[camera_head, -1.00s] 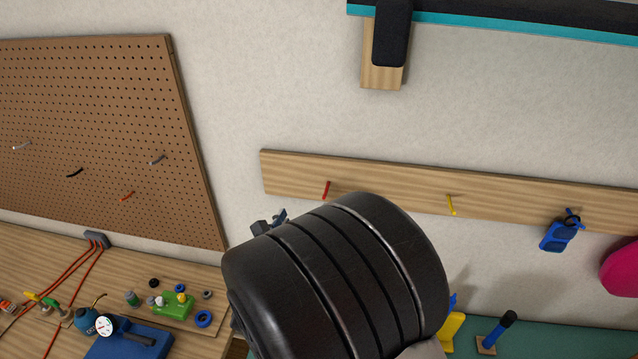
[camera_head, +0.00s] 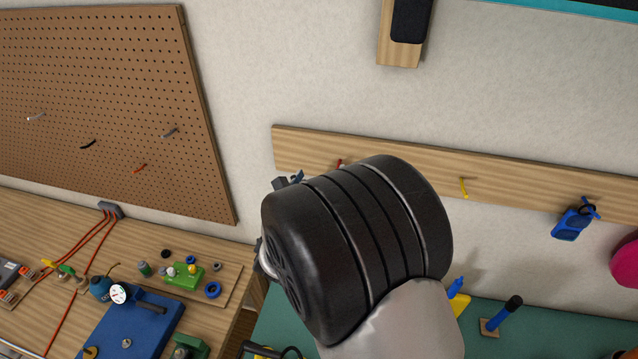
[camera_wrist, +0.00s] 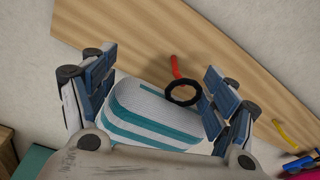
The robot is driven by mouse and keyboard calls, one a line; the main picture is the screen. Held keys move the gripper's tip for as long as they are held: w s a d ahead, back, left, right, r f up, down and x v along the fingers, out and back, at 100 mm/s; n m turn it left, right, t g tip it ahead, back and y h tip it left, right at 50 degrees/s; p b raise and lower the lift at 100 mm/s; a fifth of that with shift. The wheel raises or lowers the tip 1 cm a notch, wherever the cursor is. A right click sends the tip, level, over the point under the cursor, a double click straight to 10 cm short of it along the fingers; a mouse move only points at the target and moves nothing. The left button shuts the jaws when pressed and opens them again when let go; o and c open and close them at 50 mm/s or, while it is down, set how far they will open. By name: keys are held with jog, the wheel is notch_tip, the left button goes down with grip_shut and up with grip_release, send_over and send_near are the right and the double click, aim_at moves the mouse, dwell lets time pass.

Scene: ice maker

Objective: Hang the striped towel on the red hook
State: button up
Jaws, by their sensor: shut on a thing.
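The striped towel (camera_wrist: 150,118), white with teal stripes, is between the fingers of my gripper (camera_wrist: 155,110) in the wrist view. A dark ring (camera_wrist: 183,93) shows at the towel's far end. The red hook (camera_wrist: 175,67) is on the wooden rail just beyond the ring; in this view the hook's lower end appears close to the ring, but I cannot tell whether they touch. In the head view my arm's dark wrist hides the towel and most of the gripper; only the tip of the red hook (camera_head: 339,163) shows above it.
The wooden rail (camera_head: 400,165) also carries a yellow hook (camera_head: 463,187) and a hook with a blue item (camera_head: 573,222). A pink item (camera_head: 627,262) hangs at the far right. A pegboard (camera_head: 100,100) is on the left wall above a cluttered bench (camera_head: 215,225).

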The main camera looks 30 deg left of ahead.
jog(key=shift+p+x, duration=0.3)
jog(key=shift+x, duration=1.85)
jog(key=shift+w+a+f+b, duration=0.4)
jog(key=shift+w+b, duration=0.25)
jog(key=shift+b, duration=0.3)
jog(key=o, duration=1.6)
jog(key=shift+o, duration=0.2)
jog(key=shift+s+f, duration=0.1)
send_near(330, 162)
jog(key=v, duration=0.5)
jog(key=shift+s+d, duration=0.1)
jog(key=shift+s, duration=0.3)
